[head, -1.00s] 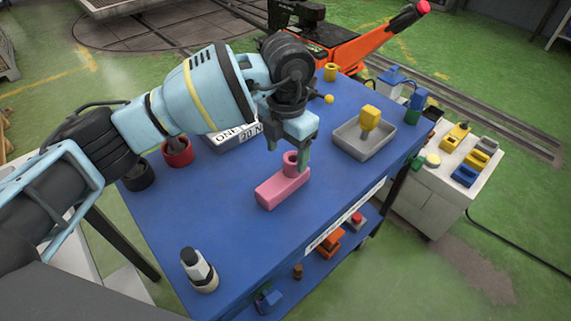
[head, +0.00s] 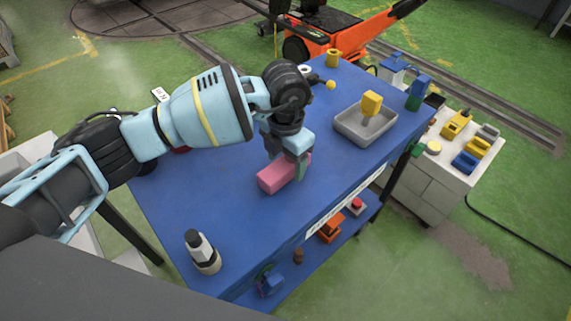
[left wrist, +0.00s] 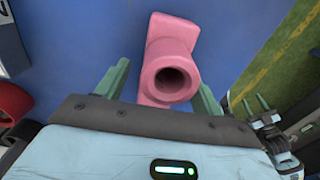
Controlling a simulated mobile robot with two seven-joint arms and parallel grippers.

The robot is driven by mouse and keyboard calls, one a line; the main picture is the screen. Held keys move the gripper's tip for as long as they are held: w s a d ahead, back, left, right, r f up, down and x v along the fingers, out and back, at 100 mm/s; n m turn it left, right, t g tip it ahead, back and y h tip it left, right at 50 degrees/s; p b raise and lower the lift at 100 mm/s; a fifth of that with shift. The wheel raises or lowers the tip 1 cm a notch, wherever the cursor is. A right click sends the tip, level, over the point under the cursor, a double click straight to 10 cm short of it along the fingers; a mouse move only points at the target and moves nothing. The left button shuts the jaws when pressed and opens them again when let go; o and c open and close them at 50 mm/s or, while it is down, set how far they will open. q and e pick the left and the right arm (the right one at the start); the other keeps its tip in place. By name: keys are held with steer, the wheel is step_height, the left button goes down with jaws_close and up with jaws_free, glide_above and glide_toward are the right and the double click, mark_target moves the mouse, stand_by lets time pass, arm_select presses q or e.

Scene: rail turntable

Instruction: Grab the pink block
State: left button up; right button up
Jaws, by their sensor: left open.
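The pink block (head: 274,178) lies on the blue table, a rectangular body with a round hollow stub at one end. In the left wrist view, the block (left wrist: 178,35) has its stub opening facing the camera. My left gripper (head: 289,164) is over the stub end and covers the stub in the head view. In the left wrist view its fingers (left wrist: 161,92) are open, one on each side of the stub, with visible gaps. What seems to be my right gripper (left wrist: 256,104) shows small at the right of the left wrist view.
A grey tray (head: 350,134) with a yellow piece (head: 371,103) stands to the right on the table. A black-and-white bottle-like item (head: 202,252) stands near the front left. Blue table (head: 220,215) around the block is clear. A lower shelf holds several small items.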

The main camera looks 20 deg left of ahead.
arm_select(q)
steer(key=shift+f, duration=0.55)
steer(key=c, duration=1.3)
steer(key=shift+o, duration=0.2)
steer(key=shift+r, duration=0.15)
steer(key=shift+r, duration=0.5)
step_height(320, 180, up, 2)
steer(key=shift+r, duration=0.1)
steer(key=s+d, duration=0.3)
steer(key=d, duration=0.4)
steer(key=s+d+r+b, duration=0.1)
steer(key=s+d, duration=0.3)
steer(key=d, duration=0.3)
steer(key=shift+s+r+b, duration=0.3)
